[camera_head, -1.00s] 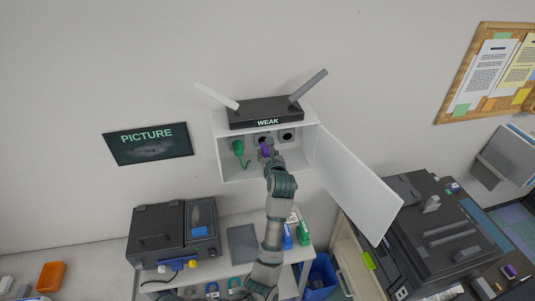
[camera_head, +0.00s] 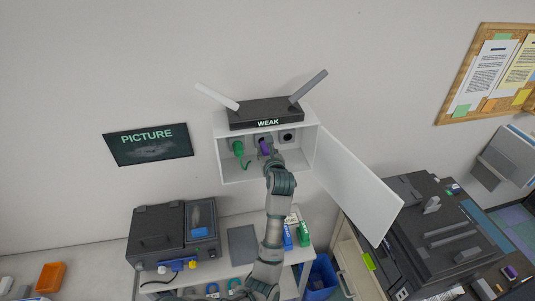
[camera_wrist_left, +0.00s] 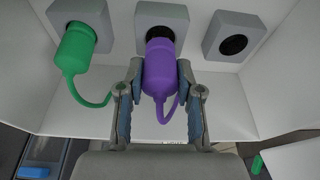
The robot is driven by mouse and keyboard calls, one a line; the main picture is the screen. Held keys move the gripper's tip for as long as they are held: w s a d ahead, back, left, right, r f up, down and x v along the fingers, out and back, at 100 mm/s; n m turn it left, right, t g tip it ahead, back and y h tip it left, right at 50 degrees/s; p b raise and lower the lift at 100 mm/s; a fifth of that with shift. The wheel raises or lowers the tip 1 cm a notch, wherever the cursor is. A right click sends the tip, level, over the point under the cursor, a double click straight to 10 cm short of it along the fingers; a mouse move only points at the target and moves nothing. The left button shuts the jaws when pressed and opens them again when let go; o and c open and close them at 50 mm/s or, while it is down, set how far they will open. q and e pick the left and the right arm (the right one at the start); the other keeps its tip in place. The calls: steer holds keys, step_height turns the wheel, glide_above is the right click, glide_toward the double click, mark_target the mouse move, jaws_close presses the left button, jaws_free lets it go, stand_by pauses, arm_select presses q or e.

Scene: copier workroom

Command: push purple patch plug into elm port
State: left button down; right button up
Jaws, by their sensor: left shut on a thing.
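The purple plug (camera_wrist_left: 160,66) is between the fingers of my left gripper (camera_wrist_left: 160,92), which is shut on it. Its tip is at the dark opening of the middle port (camera_wrist_left: 172,24) in the left wrist view; how deep it sits I cannot tell. In the head view the purple plug (camera_head: 265,148) and my left gripper (camera_head: 269,157) are inside the open white cabinet (camera_head: 225,150). No readable label shows which port is elm. My right gripper is not in view.
A green plug (camera_wrist_left: 78,55) sits in the left port, its cable hanging. The right port (camera_wrist_left: 233,44) is empty. The cabinet door (camera_head: 355,185) stands open to the right. A router (camera_head: 266,112) reading WEAK stands on top.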

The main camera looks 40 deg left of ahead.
arm_select(q)
steer(key=shift+w+a, duration=0.9)
steer(key=shift+a, duration=0.2)
steer(key=c, duration=0.7)
jaws_free()
steer(key=shift+d, duration=0.1)
steer(key=v, duration=1.2)
steer(key=shift+w+d, duration=0.1)
